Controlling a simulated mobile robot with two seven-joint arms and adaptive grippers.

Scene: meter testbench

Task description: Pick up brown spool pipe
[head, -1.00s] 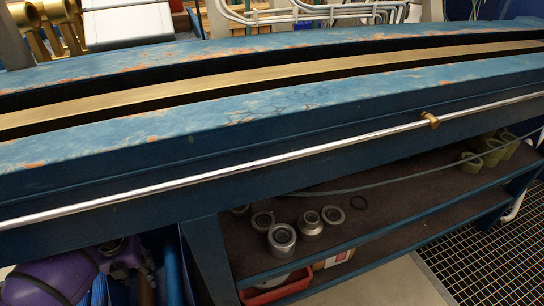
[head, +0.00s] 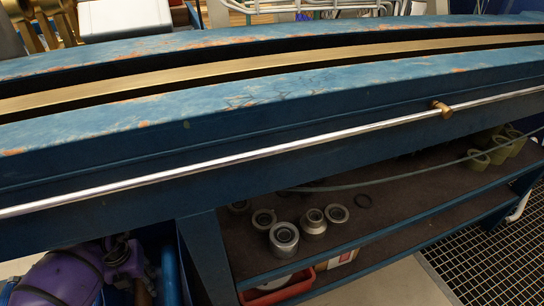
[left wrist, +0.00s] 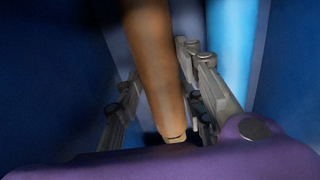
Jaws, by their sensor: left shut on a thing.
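The brown spool pipe (left wrist: 155,65) runs from the top of the left wrist view down to the purple gripper body, between the grey fingers. My left gripper (left wrist: 158,88) is shut on it. In the head view my purple left arm and gripper (head: 118,262) are at the bottom left, below the blue bench, and a short brown length of the pipe (head: 142,291) shows beside them. The fingertips and most of the pipe are hidden in the head view. My right gripper is not in view.
A blue bench (head: 250,115) with a brass strip and a silver rod crosses the head view. Its lower shelf (head: 385,205) holds several grey metal fittings (head: 284,238) and olive rings (head: 478,160). A blue upright cylinder (head: 171,275) stands close right of the gripper. Blue walls flank the gripper.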

